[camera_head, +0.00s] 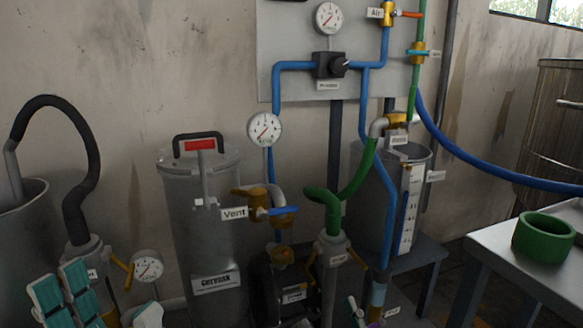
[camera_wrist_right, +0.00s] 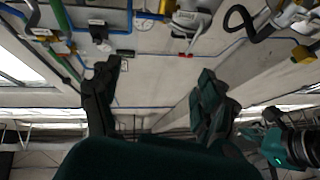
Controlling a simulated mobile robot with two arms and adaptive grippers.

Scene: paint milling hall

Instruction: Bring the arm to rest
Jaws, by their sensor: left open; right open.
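My left gripper (camera_head: 106,305) is at the lower left of the head view, its teal-padded fingers apart and cut off by the bottom edge. Nothing is seen held in it. My right gripper (camera_wrist_right: 156,76) fills the middle of the right wrist view, its two dark fingers spread wide with empty space between them. I cannot make it out clearly in the head view. A teal part of my other arm (camera_wrist_right: 276,148) shows at the right of the wrist view.
A lidded grey vessel (camera_head: 198,240) with a vent valve stands at centre left. A black hose (camera_head: 50,103) arches at far left. A scaled tank (camera_head: 368,205) stands on a small table. A green ring (camera_head: 543,238) sits on a bench (camera_head: 478,262) at right. Blue pipes (camera_head: 298,66) run along the wall.

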